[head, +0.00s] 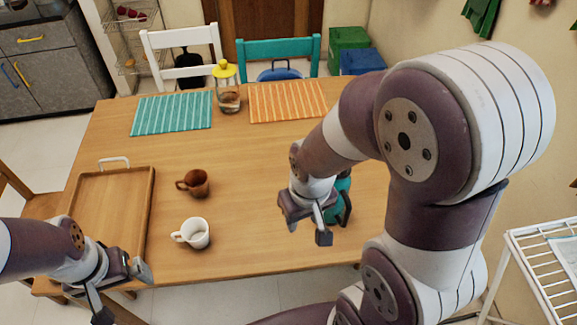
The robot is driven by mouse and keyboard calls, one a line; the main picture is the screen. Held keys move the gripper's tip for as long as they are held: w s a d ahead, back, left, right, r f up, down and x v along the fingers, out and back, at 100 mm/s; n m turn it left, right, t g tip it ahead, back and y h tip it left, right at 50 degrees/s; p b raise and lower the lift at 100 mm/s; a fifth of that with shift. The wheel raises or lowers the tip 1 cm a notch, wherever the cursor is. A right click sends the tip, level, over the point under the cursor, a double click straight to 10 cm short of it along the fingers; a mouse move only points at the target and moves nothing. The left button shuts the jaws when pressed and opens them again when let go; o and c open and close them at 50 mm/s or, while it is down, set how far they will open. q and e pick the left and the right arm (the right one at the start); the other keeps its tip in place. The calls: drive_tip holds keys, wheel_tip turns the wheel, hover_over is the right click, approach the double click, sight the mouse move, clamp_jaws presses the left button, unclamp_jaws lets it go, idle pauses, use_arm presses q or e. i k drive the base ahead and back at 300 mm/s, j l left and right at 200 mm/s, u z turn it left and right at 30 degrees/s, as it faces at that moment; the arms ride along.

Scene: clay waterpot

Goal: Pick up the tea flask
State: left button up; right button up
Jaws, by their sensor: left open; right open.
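The tea flask (334,213) is teal with a dark handle and stands on the right part of the table. My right gripper (306,232) is in front of it and hides much of it. The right gripper is open, and its jaws look empty. I cannot tell whether it touches the flask. My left gripper (122,292) is open and empty at the lower left, by the table's front edge, near the tray.
The wooden table (255,215) bears a wooden tray (150,215), a brown cup (195,183), a white cup (194,233), a glass jar (228,98), a teal mat (172,113) and an orange mat (287,102). A white wire rack (540,265) stands at right. The table's middle is clear.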

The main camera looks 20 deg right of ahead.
sight(333, 216)
drive_tip(key=z, duration=1.35)
